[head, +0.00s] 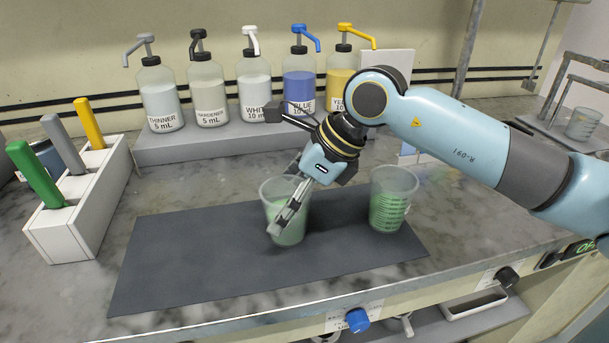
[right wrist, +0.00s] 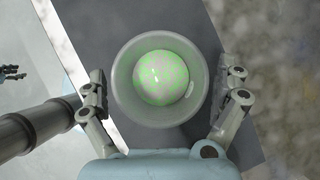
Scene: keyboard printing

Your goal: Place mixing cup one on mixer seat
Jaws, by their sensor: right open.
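Two clear cups with pale green contents stand upright on the dark mat (head: 190,262): a left cup (head: 272,190) and a right cup (head: 392,195). I cannot tell a number on either. My right gripper (head: 280,222) is at the left cup, tilted down, its fingers partly hiding it. In the right wrist view the cup (right wrist: 160,118) lies between the two spread fingers of the gripper (right wrist: 166,78), with a gap on each side, and mottled green contents show inside. At the far right a metal frame (head: 560,125) holds another clear cup (head: 583,123); I cannot tell whether this is the mixer seat.
Several pump bottles (head: 160,97) stand on a grey shelf (head: 220,140) behind the mat. A white rack (head: 85,205) with coloured handles is at the left. A blue knob (head: 358,320) and a black knob (head: 508,277) are on the bench front. The mat's left part is clear.

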